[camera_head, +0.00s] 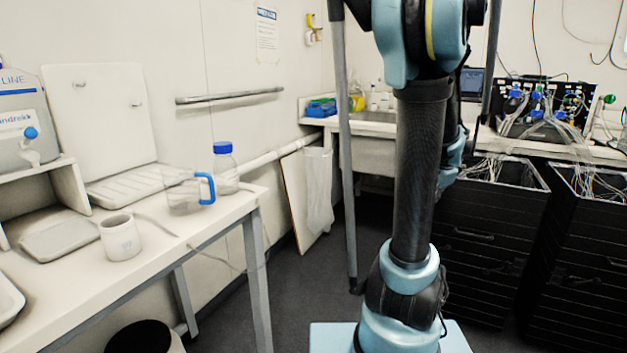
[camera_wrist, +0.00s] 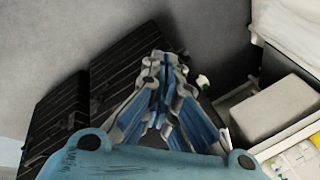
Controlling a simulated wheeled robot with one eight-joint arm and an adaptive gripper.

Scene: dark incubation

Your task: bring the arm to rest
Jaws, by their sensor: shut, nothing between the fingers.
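My arm stands upright in the middle of the head view, with its dark tube and light blue joints in front of the back counter. My gripper (camera_wrist: 163,62) shows in the wrist view, with its fingers together and nothing between them. It hangs in free air, apart from the dark cabinets seen behind it. The gripper cannot be made out in the head view.
On the left bench (camera_head: 65,285) stand a white mug (camera_head: 120,238), a clear jug with a blue handle (camera_head: 184,192) and a blue-capped bottle (camera_head: 224,170). Black drawer cabinets (camera_head: 487,245) stand close on the right. Dark floor is free between them.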

